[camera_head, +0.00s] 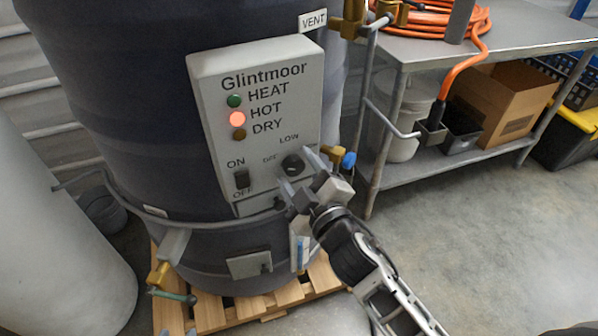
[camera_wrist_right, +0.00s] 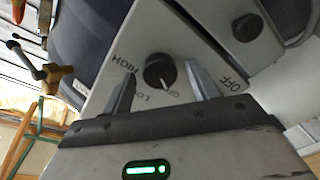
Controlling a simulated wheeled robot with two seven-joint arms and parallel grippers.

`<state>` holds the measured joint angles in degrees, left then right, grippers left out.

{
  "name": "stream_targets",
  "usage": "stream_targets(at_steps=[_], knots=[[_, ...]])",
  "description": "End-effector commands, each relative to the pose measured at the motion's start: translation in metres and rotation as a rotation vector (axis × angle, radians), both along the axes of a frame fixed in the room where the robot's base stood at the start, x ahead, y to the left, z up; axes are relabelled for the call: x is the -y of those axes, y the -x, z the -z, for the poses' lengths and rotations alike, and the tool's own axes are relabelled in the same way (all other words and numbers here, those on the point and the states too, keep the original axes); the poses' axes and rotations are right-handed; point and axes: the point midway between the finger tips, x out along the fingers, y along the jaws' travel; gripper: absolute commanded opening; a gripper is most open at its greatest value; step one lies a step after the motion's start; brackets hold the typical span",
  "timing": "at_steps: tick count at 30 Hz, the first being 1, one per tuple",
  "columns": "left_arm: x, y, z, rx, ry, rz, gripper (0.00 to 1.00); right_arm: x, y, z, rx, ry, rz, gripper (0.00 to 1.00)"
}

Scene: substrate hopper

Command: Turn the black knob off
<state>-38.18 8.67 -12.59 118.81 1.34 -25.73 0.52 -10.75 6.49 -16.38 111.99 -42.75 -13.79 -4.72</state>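The black knob (camera_head: 292,165) is a round dial at the lower right of the grey Glintmoor panel (camera_head: 268,72). It also shows in the right wrist view (camera_wrist_right: 159,71), among HIGH, LOW and OFF labels. A pale mark on it points down toward the small OFF and LOW labels there; I cannot tell the exact setting. My right gripper (camera_head: 299,174) is open in front of the knob. In the right wrist view its fingers (camera_wrist_right: 160,75) lie on either side of the knob, with gaps to it. My left gripper is not in view.
Brass valves (camera_head: 335,154) stick out just right of the panel. A metal table (camera_head: 430,47) stands at the right. The dark hopper (camera_head: 130,120) rests on a wooden pallet (camera_head: 290,295).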

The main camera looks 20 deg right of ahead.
Motion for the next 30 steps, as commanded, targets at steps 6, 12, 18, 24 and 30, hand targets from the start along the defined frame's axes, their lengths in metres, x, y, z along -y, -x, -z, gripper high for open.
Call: stream_targets(at_steps=[6, 12, 18, 24, 30], knots=[[0.000, 0.000, 0.000, 0.000, 0.000, 0.000, 0.36, 0.000, 0.001, 0.001, -0.002, -0.002, 0.000, 0.59], [0.000, 0.000, 0.003, 0.000, 0.002, 0.000, 0.36, 0.003, 0.020, 0.003, -0.005, -0.002, 0.000, 0.59], [0.001, -0.002, 0.008, 0.006, 0.013, -0.004, 0.36, 0.009, 0.067, 0.005, -0.007, -0.003, 0.001, 0.59], [0.004, -0.005, 0.008, 0.021, 0.040, -0.011, 0.36, 0.016, 0.112, 0.004, -0.006, -0.001, 0.002, 0.59], [0.006, -0.004, 0.012, 0.022, 0.055, -0.016, 0.36, 0.021, 0.143, 0.004, -0.005, -0.002, 0.003, 0.59]])
